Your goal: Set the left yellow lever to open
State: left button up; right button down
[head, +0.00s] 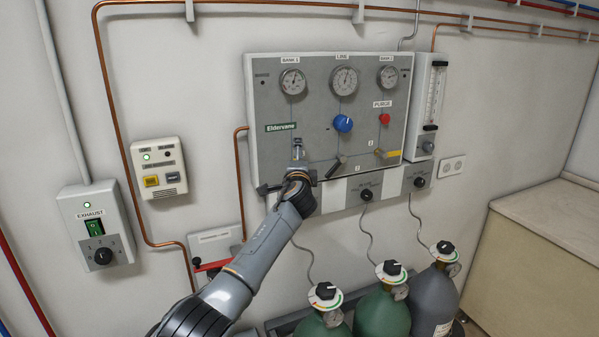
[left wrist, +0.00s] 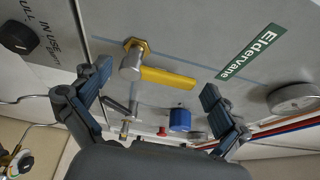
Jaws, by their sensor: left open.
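The left yellow lever (left wrist: 168,78) shows in the left wrist view as a yellow handle on a metal pivot with a brass nut. It sits on the grey gas panel (head: 320,100), near the green Eldervane label (left wrist: 250,52). In the head view my gripper and arm hide this lever. My left gripper (left wrist: 156,80) is open, with its two fingers apart on either side of the lever in the picture; I see no clear contact. In the head view the left gripper (head: 298,155) is at the panel's lower left. My right gripper is not in view.
On the panel are a blue knob (head: 343,123), a red knob (head: 384,119), a dark-handled lever (head: 337,165) and another yellow lever (head: 391,153). Several gas cylinders (head: 382,310) stand below. An exhaust switch box (head: 97,230) is at left. A beige cabinet (head: 540,260) is at right.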

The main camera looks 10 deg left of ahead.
pick_arm(q)
jog(key=s+d, duration=0.1)
jog(key=s, duration=1)
jog(key=shift+s+d+r, duration=0.15)
jog(key=shift+s+d, duration=0.05)
jog(key=shift+d, duration=0.2)
